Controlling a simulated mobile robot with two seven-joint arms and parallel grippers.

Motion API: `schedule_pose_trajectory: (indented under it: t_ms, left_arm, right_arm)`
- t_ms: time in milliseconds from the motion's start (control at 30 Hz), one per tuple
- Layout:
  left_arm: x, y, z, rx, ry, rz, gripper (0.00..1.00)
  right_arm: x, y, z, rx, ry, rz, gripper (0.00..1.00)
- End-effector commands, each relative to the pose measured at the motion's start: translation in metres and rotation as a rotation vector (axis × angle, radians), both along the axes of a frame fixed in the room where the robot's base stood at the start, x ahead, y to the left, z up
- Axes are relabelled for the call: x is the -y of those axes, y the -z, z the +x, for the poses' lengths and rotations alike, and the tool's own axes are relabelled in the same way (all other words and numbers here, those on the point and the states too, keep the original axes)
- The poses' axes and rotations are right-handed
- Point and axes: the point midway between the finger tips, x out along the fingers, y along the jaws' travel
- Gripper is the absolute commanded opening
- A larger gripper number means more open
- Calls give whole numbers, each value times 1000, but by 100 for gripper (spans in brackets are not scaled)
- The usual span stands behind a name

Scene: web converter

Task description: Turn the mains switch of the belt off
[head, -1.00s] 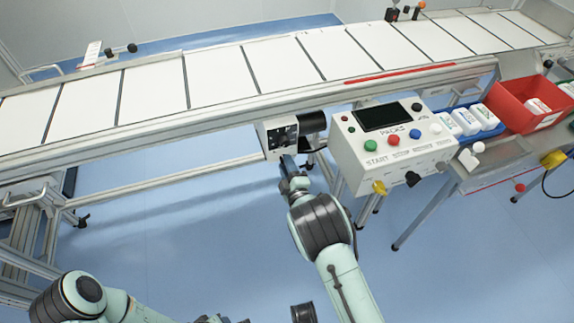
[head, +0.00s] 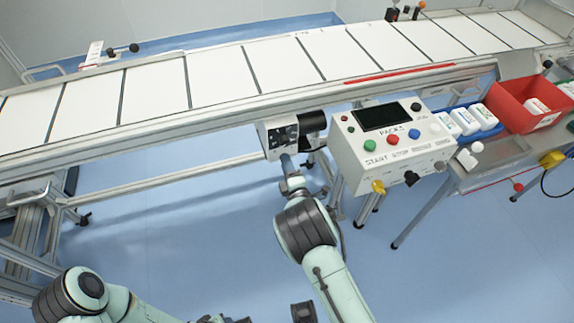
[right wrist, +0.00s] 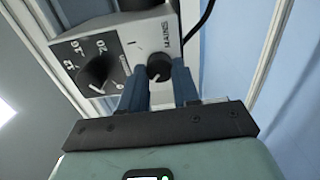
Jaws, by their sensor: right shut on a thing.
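The mains switch is a dark round knob (right wrist: 158,66) beside the word MAINS on a pale control box (right wrist: 122,48), in the right wrist view. In the head view the box (head: 266,142) hangs under the front edge of the belt (head: 222,73). My right gripper (right wrist: 160,80) is shut on the knob, with a blue-grey finger on each side. It shows small at the box in the head view (head: 287,160). The fingers partly cover the knob, and I cannot tell its exact setting. My left arm is at the lower left; its gripper is not clearly visible.
A larger numbered dial (right wrist: 97,72) is beside the knob on the same box. To the right, a panel (head: 380,158) carries coloured buttons and a dark screen. A red bin (head: 513,117) stands farther right. Open floor (head: 190,235) lies in front of the belt.

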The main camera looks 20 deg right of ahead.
Motion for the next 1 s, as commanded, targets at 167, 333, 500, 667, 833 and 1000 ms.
schedule_pose_trajectory:
  t_ms: [167, 333, 500, 667, 833, 1000]
  left_arm:
    - [0, 0, 0, 0, 0, 0, 43]
    - [0, 0, 0, 0, 0, 0, 43]
    - [0, 0, 0, 0, 0, 0, 43]
    - [1, -2, -1, -3, 1, -1, 43]
    - [5, -9, -9, -24, 10, -12, 43]
    - [9, -16, -19, -49, 21, -24, 43]
  right_arm:
    - [1, 1, 0, -2, 1, -3, 0]
    - [1, 1, 0, -2, 1, -2, 56]
    - [0, 0, 0, -1, 1, 0, 56]
    - [0, 0, -6, -2, 1, 0, 56]
    - [1, 0, -33, -5, 1, 0, 56]
    - [3, 0, -73, -6, 2, 0, 56]
